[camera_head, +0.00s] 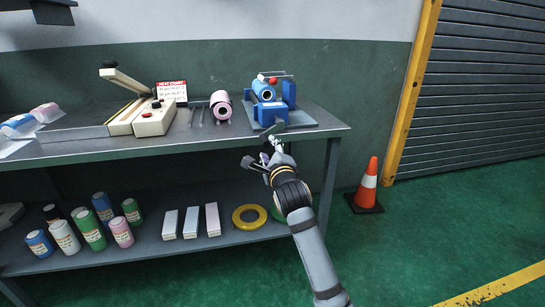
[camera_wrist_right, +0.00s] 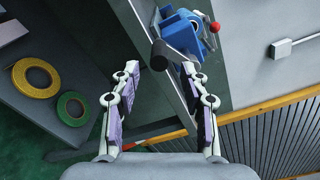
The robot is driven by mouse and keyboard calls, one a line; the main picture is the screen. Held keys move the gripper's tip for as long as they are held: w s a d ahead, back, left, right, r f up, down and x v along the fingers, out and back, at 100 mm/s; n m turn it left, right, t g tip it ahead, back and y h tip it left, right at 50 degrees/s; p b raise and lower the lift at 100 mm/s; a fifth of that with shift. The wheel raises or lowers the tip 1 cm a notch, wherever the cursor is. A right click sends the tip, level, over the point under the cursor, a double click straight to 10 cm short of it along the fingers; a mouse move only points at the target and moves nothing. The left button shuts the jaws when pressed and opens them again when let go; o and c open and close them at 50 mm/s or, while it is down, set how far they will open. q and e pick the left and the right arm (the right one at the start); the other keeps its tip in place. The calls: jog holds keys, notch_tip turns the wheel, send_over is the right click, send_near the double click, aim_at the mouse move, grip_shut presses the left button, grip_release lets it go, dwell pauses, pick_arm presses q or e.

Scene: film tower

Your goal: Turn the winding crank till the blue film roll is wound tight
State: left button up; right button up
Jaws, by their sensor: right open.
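The blue winder (camera_head: 268,108) stands on a pad at the right end of the bench, with a blue roll (camera_head: 264,92) and a red knob (camera_head: 273,81). In the right wrist view the winder (camera_wrist_right: 186,32) is at the top, with its red knob (camera_wrist_right: 215,27). A dark grey cylinder (camera_wrist_right: 158,55), which looks like the crank's grip, lies beyond and between my fingertips. My right gripper (camera_head: 262,150) is open and empty at the bench's front edge; its fingers (camera_wrist_right: 160,70) also show in the wrist view. Whether they touch the crank is unclear. My left gripper is not identifiable.
A pink roll (camera_head: 221,105), a sealer (camera_head: 154,120) and a red-white chart (camera_head: 171,91) stand left of the winder. The lower shelf holds several cans, boxes and a yellow ring (camera_head: 249,217). A traffic cone (camera_head: 367,185) stands right of the bench; floor there is otherwise clear.

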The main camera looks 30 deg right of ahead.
jog(key=v, duration=0.5)
jog(key=shift+f, duration=0.1)
